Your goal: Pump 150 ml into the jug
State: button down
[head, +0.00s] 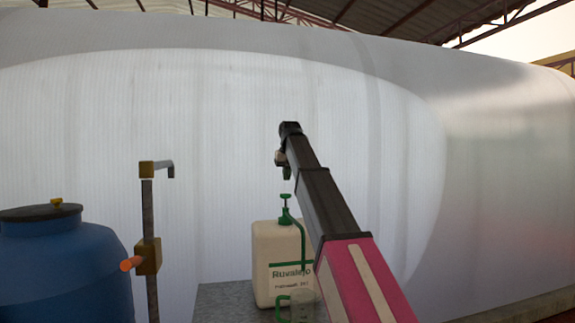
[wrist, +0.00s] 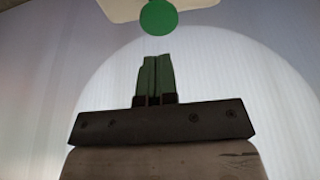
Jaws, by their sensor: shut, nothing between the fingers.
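A cream-white container (head: 270,262) with a dark printed label stands on a grey surface. A green pump rises from its top, with a flat pump head (head: 285,196) and a green tube running down the front. A small see-through jug (head: 303,303) with a green handle stands in front of the container, partly hidden by my arm; its fill level cannot be told. My gripper (head: 287,173) points down above the pump head, apart from it. In the wrist view the green fingers (wrist: 155,78) are together and empty, with the round green pump head (wrist: 159,16) beyond them.
A blue barrel (head: 65,265) with a dark lid stands at the left. Beside it is a post with a tap (head: 148,257) and an orange outlet. The grey surface (head: 222,298) left of the container is clear. A large pale curved wall stands behind.

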aim_at(286, 195)
jog(key=shift+w+f, duration=0.15)
jog(key=shift+f, duration=2.3)
jog(key=shift+f, duration=1.7)
